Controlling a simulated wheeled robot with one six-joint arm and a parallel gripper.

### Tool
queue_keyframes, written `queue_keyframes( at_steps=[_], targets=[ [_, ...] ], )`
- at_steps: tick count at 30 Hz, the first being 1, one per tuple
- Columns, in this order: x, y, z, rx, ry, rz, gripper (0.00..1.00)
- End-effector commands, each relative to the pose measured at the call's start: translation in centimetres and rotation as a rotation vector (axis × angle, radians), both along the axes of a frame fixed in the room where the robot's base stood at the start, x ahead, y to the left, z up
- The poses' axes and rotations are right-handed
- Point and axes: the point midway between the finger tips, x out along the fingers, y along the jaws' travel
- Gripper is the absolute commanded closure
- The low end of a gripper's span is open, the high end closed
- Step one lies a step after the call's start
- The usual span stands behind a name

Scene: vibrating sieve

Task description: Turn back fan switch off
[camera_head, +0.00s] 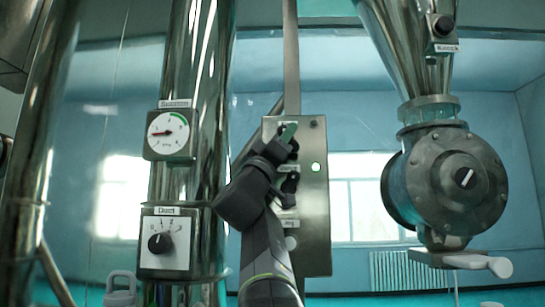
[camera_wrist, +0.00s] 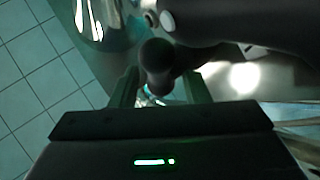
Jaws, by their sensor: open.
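A grey metal control panel (camera_head: 316,222) stands in the middle of the head view. Which switch is the back fan one cannot be read. My gripper (camera_head: 288,140) is in front of the panel's upper left part and hides what is there. In the wrist view my gripper (camera_wrist: 160,88) has its two fingers apart. A dark rounded knob-like shape (camera_wrist: 156,56) shows at or just beyond the gap. Whether the fingers touch it cannot be told.
A steel column with a gauge (camera_head: 170,134) and a "Duct" dial box (camera_head: 166,242) stands left of the panel. A round valve housing (camera_head: 455,185) under a steel funnel, with a pale handle (camera_head: 478,262), is at right. A window and radiator are behind.

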Motion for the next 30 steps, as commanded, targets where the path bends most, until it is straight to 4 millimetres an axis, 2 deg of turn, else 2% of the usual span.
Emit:
queue_keyframes(
  at_steps=[9,15,21,30],
  targets=[
    [-3.5,3.0,-5.6,-0.001,0.003,0.005,0.58],
    [-5.4,4.6,-8.3,-0.002,0.002,0.004,0.58],
    [-6.3,5.3,-9.6,-0.002,0.002,0.002,0.58],
    [-6.4,5.4,-9.8,-0.001,0.002,0.0,0.58]
  ],
)
